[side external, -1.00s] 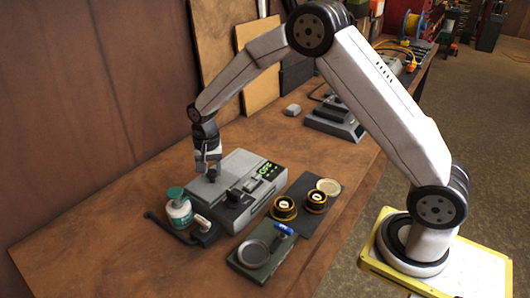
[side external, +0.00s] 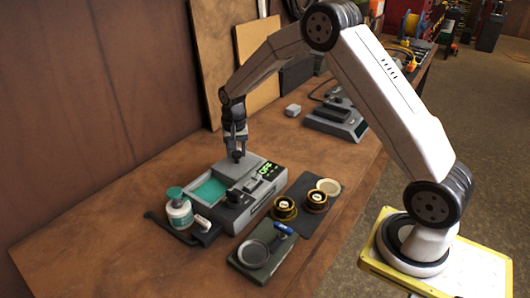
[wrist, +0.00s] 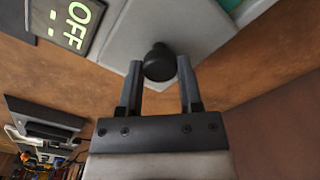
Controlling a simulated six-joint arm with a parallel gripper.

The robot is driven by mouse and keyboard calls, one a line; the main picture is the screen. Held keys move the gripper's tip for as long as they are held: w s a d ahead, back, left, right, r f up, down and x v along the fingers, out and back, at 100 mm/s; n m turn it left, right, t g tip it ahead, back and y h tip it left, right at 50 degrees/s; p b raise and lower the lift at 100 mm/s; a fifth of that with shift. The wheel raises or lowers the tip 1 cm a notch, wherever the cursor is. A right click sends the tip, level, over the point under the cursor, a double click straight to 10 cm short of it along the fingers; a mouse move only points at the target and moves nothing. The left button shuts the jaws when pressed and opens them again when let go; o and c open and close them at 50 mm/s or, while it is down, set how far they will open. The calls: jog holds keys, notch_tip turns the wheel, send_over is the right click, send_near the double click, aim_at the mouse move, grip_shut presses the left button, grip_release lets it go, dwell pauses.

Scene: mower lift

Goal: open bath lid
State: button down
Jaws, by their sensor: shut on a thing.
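The bath (side external: 232,200) is a grey box on the wooden bench with a green OFF display (side external: 267,171). Its left part is uncovered and shows teal liquid (side external: 207,190). The grey lid (side external: 246,168) lies at the right back, beside the uncovered part. My gripper (side external: 237,155) points down over the lid and is shut on its dark knob. In the wrist view the black round knob (wrist: 159,63) sits between the fingertips of my gripper (wrist: 160,70), with the lid (wrist: 190,22) behind it and a bit of teal at the top edge.
A white bottle with a teal cap (side external: 179,212) stands close at the bath's left. In front are a tray with a round dish (side external: 257,250) and a dark mat with brass-coloured round pieces (side external: 284,207). A grey device (side external: 335,120) stands behind. The bench's left side is clear.

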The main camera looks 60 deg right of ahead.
jog(key=shift+c, duration=1.3)
grip_release()
jog(key=shift+r, duration=0.1)
jog(key=shift+r, duration=3.85)
jog(key=shift+r, duration=0.15)
notch_tip(320, 180, up, 14)
send_over(236, 152)
jog(key=shift+s, duration=0.1)
jog(key=s+d, duration=0.4)
jog(key=d, duration=0.3)
jog(key=s+d, duration=0.4)
jog(key=d, duration=0.4)
